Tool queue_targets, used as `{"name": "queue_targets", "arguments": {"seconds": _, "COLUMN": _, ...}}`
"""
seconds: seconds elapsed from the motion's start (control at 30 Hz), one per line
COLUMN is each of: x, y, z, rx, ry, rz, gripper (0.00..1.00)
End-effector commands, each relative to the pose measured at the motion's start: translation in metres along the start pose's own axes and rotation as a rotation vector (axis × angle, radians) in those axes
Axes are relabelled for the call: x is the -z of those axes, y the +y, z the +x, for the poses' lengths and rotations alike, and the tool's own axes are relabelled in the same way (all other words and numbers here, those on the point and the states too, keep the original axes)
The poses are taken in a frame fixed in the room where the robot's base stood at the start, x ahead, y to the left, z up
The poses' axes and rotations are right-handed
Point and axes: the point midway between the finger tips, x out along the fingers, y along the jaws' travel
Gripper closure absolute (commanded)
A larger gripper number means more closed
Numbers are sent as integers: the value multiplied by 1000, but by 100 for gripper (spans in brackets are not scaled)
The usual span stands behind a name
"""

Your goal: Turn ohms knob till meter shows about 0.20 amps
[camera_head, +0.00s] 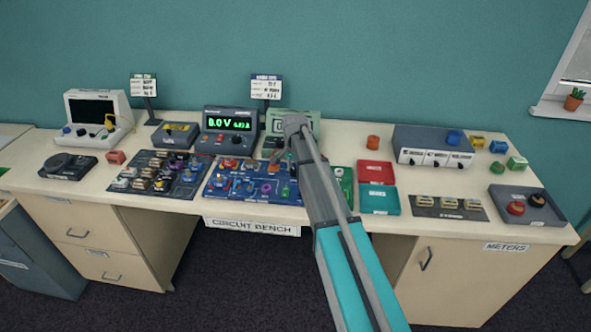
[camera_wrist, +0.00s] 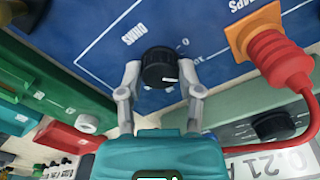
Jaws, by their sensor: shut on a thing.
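The black ohms knob (camera_wrist: 158,64) with a white mark sits on a blue circuit board (camera_wrist: 85,30), next to the printed word OHMS. The knob is between the two grey fingers of my gripper (camera_wrist: 160,80), which are shut on its sides. The meter display (camera_wrist: 265,165) shows at the bottom right and reads about 0.21 A, partly cut off. In the head view the pale green meter (camera_head: 308,118) stands behind my arm, which hides much of it and the knob area. The blue board (camera_head: 225,192) lies left of my arm.
A red plug (camera_wrist: 275,62) with a red lead is close to the right finger. A power supply (camera_head: 229,125) with a green display stands behind the board. Red (camera_head: 376,172) and teal (camera_head: 380,200) trays are right of my arm on the bench (camera_head: 450,170).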

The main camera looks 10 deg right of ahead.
Motion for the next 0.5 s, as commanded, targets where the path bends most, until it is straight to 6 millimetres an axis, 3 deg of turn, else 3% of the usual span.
{"name": "queue_targets", "arguments": {"seconds": 0.2, "x": 0, "y": 2, "z": 0, "rx": -4, "ry": 1, "rz": 1, "gripper": 100}}
{"name": "queue_targets", "arguments": {"seconds": 0.23, "x": 1, "y": 2, "z": 0, "rx": -4, "ry": 1, "rz": 1, "gripper": 52}}
{"name": "queue_targets", "arguments": {"seconds": 0.4, "x": 1, "y": 2, "z": 0, "rx": -3, "ry": 0, "rz": 0, "gripper": 20}}
{"name": "queue_targets", "arguments": {"seconds": 0.5, "x": 1, "y": 2, "z": 0, "rx": -2, "ry": 0, "rz": 0, "gripper": 19}}
